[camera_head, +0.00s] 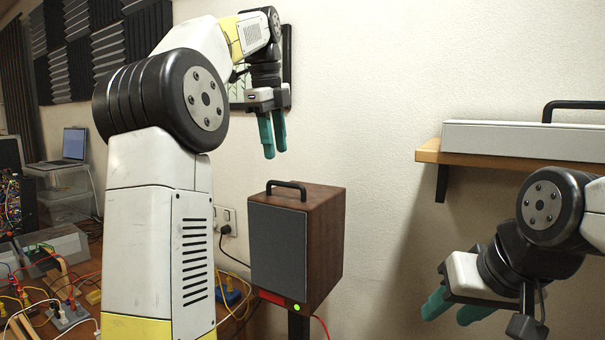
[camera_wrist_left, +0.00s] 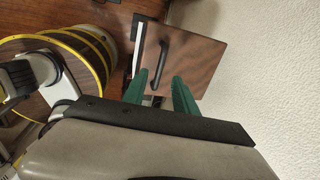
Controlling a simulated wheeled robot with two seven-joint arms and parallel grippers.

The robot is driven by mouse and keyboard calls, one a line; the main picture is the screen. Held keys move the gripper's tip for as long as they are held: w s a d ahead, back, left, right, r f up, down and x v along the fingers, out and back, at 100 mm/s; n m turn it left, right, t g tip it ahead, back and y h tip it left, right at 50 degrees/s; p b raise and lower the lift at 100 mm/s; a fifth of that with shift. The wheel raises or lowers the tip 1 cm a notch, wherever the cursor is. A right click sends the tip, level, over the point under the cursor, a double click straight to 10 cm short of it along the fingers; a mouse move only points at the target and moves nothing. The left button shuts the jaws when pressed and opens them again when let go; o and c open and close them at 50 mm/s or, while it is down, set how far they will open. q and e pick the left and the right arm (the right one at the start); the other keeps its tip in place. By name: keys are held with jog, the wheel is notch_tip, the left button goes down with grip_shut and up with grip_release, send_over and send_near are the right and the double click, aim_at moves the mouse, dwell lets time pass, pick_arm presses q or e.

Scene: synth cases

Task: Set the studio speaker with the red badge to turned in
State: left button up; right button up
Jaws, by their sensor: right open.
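The studio speaker (camera_head: 325,235) is a brown wooden box with a dark grey front, a black top handle (camera_head: 286,186), a red badge (camera_head: 271,297) low on the front and a green light. It stands upright on a dark stand, its front towards me and slightly left. My left gripper (camera_head: 272,145) points down, above and apart from the speaker in the head view. Its teal fingers are spread and empty. The left wrist view shows the speaker's top (camera_wrist_left: 195,62) and handle beyond the fingers. My right gripper (camera_head: 455,308) is open and empty, low at the right.
A wall shelf (camera_head: 510,161) holding a long pale case (camera_head: 530,140) is above my right gripper. A cluttered bench with cables and small boxes is at left, with a laptop (camera_head: 66,146) behind. A wall socket (camera_head: 228,218) and cables are left of the speaker. Bare wall lies to its right.

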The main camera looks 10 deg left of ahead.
aim_at(280, 183)
pick_arm(q)
jog(key=f, duration=0.2)
jog(key=w+f, duration=0.1)
jog(key=f, duration=0.4)
jog(key=shift+w+d+f, duration=0.25)
jog(key=shift+w, duration=0.05)
grip_shut()
dwell(1.2)
